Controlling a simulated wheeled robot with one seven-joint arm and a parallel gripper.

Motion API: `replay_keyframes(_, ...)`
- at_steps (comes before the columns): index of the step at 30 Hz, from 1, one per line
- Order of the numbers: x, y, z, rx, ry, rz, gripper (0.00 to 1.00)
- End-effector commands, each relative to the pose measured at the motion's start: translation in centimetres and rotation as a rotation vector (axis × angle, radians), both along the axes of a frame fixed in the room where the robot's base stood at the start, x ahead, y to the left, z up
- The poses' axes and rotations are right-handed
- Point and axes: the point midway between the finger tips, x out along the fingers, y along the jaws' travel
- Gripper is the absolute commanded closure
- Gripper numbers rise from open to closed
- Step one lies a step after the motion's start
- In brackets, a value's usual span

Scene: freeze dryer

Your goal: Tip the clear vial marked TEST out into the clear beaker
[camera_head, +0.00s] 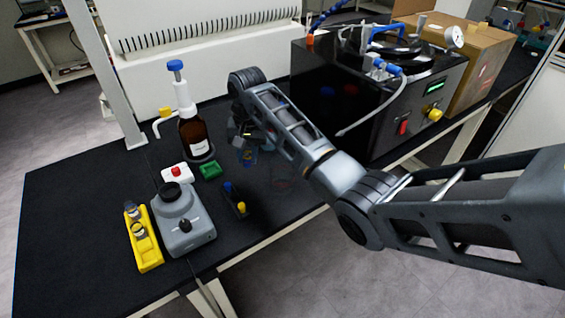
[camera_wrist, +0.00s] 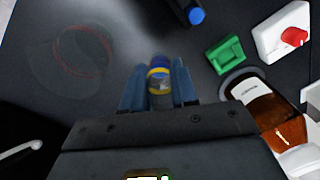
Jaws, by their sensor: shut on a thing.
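My gripper (camera_wrist: 159,78) is shut on a small clear vial (camera_wrist: 158,86) with a yellow band and a blue end, seen between the fingers in the wrist view. Any marking on the vial is not readable. The clear beaker (camera_wrist: 80,62) is a faint round outline to the left of the vial in the wrist view. In the head view the beaker (camera_head: 283,186) is barely visible on the black bench.
A green block (camera_head: 209,170), brown dispenser bottle (camera_head: 194,136), grey mixer (camera_head: 183,225) and yellow rack (camera_head: 148,246) are further left. The black freeze dryer (camera_head: 350,105) stands behind right.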

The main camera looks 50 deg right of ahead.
Motion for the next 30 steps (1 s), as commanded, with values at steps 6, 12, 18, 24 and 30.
replay_keyframes(6, -0.9, -0.5, 0.1, 0.053, -0.096, -0.002, 1.00)
replay_keyframes(12, -1.7, -0.9, 0.2, 0.102, -0.182, -0.002, 1.00)
replay_keyframes(18, -2.5, -1.4, 1.0, 0.148, -0.272, -0.003, 1.00)
replay_keyframes(24, -3.3, -1.9, 2.2, 0.198, -0.359, -0.003, 1.00)
replay_keyframes(30, -4.1, -2.3, 3.3, 0.246, -0.445, -0.003, 1.00)
